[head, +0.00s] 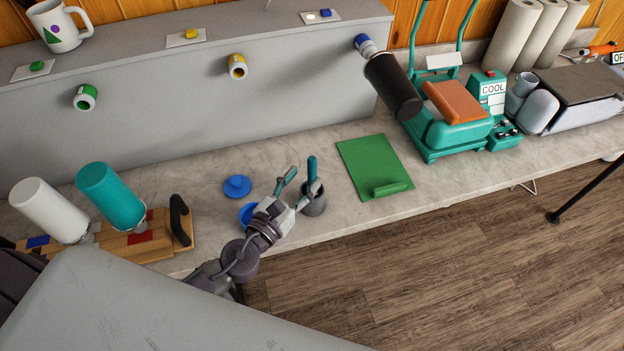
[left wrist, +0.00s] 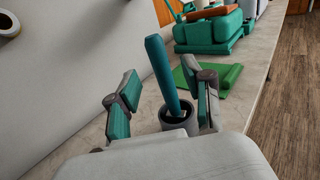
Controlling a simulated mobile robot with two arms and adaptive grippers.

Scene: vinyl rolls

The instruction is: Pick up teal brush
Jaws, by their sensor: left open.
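The teal brush (head: 312,170) stands nearly upright, its lower end in a small dark grey cup (head: 314,206) on the counter. In the left wrist view the brush (left wrist: 161,70) leans a little to the left out of the cup (left wrist: 181,121). My left gripper (head: 302,180) is open, its teal-padded fingers at the near side of the cup. In the left wrist view its fingers (left wrist: 163,103) stand on either side of the brush, and nothing is held. I cannot tell whether a finger touches the cup. My right gripper is not in view.
A green mat (head: 372,160) with a green roll lies right of the cup. A blue lid (head: 237,186) and a blue container (head: 249,213) are to the left. A teal heat press (head: 450,125) stands farther right. A grey wall panel (head: 150,120) runs behind.

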